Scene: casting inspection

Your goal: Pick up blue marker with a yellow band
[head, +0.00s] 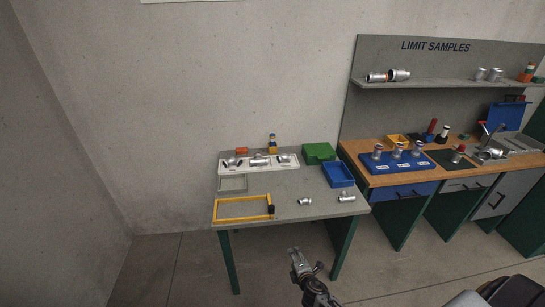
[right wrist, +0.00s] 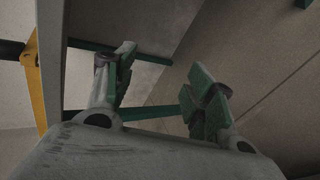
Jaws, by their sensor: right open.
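A small upright item in blue and yellow (head: 272,143), which looks like the blue marker with a yellow band, stands at the back of the grey table (head: 290,187), behind a white tray. It is small in the head view, so its details are hard to tell. My right gripper (head: 298,256) is low in front of the table, well short of the marker. In the right wrist view the same gripper (right wrist: 162,68) has its green-padded fingers apart with nothing between them. The marker does not show in that view. My left gripper is out of view.
The white tray (head: 228,168) holds metal fittings, with an orange block (head: 241,150) behind it. A green box (head: 318,152), blue bin (head: 338,174), yellow frame (head: 240,219) and loose fittings (head: 305,201) share the table. A wooden bench (head: 385,182) stands at right.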

